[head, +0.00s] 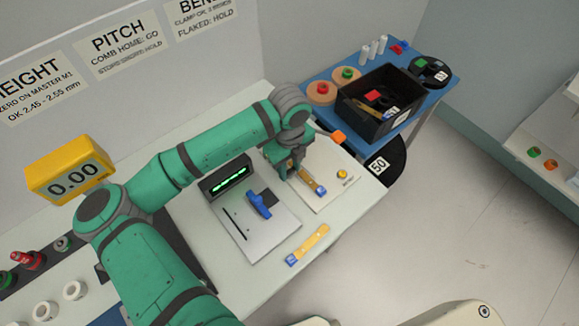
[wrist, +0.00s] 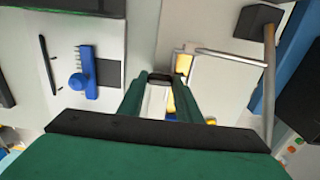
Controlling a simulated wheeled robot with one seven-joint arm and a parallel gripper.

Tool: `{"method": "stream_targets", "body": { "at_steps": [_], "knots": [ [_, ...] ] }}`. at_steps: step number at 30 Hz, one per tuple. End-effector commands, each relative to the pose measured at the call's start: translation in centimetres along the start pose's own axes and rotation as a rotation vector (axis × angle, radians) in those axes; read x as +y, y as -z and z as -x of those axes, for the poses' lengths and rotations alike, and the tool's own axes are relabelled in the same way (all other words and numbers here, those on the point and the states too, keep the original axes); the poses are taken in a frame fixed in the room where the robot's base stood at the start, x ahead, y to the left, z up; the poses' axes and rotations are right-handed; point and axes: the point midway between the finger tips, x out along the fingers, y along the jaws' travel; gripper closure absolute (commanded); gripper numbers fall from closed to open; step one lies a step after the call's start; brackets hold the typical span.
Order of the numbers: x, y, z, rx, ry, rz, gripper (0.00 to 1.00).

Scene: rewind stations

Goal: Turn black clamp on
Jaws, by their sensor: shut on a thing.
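My gripper (head: 291,174) is over the small white plate at the right of the bench in the head view. In the wrist view, its two green fingers (wrist: 160,88) are shut on a dark, rounded piece (wrist: 160,77), which appears to be the black clamp's handle. The fingers and arm hide most of the clamp, so its position cannot be told. A yellow strip (head: 310,183) with a blue end lies on the plate (head: 330,194), just beside the gripper.
A blue knob fixture (head: 259,204) and a green-lit display (head: 228,178) stand left of the gripper. Another yellow strip (head: 309,243) lies near the bench's front edge. A black bin (head: 362,116) stands on the blue table behind.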

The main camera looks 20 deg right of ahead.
Motion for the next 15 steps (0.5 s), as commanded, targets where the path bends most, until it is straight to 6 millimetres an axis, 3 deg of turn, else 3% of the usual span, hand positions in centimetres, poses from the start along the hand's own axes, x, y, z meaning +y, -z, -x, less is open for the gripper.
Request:
{"method": "stream_targets", "body": {
  "at_steps": [12, 13, 15],
  "knots": [
    [0.00, -0.04, 0.04, -0.001, 0.001, -0.007, 0.91],
    [0.00, -0.04, 0.04, -0.001, 0.001, -0.007, 0.64],
    [-0.01, -0.03, 0.04, -0.001, 0.001, -0.007, 0.50]
  ]
}}
